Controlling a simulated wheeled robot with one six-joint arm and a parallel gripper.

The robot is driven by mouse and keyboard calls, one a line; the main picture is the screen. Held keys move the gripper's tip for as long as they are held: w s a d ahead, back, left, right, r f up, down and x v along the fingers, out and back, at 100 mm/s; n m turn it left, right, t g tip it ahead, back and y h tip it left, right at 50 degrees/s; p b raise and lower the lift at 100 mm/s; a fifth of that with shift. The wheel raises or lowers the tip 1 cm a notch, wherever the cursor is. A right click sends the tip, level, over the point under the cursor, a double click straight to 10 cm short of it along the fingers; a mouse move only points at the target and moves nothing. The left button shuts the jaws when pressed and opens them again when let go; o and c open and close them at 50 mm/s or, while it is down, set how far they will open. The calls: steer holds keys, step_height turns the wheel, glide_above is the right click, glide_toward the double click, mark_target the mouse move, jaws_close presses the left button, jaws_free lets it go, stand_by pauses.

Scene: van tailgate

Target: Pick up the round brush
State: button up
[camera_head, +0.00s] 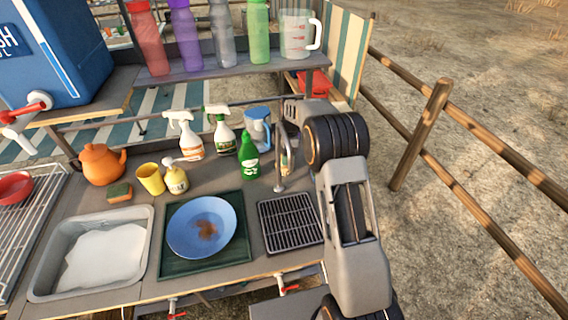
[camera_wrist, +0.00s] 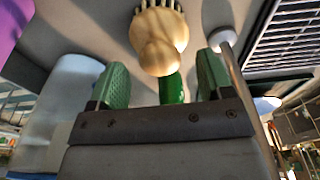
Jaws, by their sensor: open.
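The round brush (camera_wrist: 158,42) shows in the wrist view as a pale wooden knob with dark bristles at the picture's top edge. My gripper (camera_wrist: 163,78) has two green ribbed fingers, wide apart, with the knob showing in the gap between their tips. Nothing is clamped between them, and I cannot tell how far the knob is from the pads. In the head view a small light brown bit of the brush (camera_head: 285,163) shows beside the tap; the rest is hidden. My gripper there is mostly hidden behind my arm.
A grey tap (camera_head: 280,160) stands close to the brush, beside a black drain grate (camera_head: 290,222). A green bottle (camera_head: 248,158), a blue jug (camera_head: 257,128) and spray bottles (camera_head: 222,132) stand left of it. A blue plate (camera_head: 188,236) with a brown stain lies on a green tray (camera_head: 172,268).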

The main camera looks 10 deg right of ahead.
steer(key=shift+a+f, duration=0.1)
steer(key=shift+f, duration=0.75)
steer(key=c, duration=1)
